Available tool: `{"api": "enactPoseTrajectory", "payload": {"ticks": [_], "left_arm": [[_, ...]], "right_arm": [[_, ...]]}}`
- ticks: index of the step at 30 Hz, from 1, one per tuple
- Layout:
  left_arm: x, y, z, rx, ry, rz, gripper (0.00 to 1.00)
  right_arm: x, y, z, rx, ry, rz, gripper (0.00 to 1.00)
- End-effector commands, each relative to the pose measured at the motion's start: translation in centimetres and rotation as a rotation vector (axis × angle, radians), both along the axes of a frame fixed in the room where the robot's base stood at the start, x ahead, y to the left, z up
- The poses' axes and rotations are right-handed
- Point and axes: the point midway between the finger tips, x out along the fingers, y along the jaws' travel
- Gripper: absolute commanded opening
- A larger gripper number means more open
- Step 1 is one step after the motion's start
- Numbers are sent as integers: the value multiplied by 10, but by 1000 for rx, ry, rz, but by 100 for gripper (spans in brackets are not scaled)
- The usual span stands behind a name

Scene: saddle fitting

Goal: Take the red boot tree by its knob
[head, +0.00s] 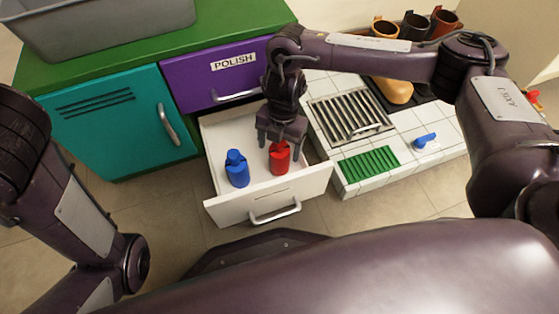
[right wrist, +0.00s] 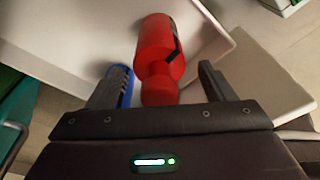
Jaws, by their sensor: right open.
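The red boot tree (head: 279,159) stands in the open white drawer (head: 226,208), on its right side. My right gripper (head: 281,147) is open just above it, pointing down. In the right wrist view the red boot tree (right wrist: 163,45) shows its knob (right wrist: 160,92) between the two spread fingers of the gripper (right wrist: 162,75), with gaps at both sides. A blue boot tree (head: 237,170) stands to the left in the same drawer. In the right wrist view it is partly hidden behind the left finger. My left gripper is out of view.
The purple POLISH drawer (head: 218,75) and teal door (head: 118,125) are shut. A grey bin (head: 100,28) stands on the green top. A tiled counter at right holds a metal grate (head: 350,113), green grate (head: 370,165), blue tap (head: 425,141) and several boots behind.

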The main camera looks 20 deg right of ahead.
Motion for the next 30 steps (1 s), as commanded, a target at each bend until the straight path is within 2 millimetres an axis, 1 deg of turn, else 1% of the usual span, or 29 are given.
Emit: {"api": "enactPoseTrajectory", "payload": {"ticks": [4, 5, 20, 26, 30], "left_arm": [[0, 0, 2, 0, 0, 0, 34], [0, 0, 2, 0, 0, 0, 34], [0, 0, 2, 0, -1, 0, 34], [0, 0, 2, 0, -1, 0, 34], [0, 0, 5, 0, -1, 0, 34]], "right_arm": [[0, 0, 2, 1, -1, 0, 76], [0, 0, 2, 1, -1, 0, 74], [0, 0, 2, 1, -1, 0, 9], [0, 1, 2, 1, -1, 0, 9], [0, 1, 7, 1, -1, 0, 9]]}}
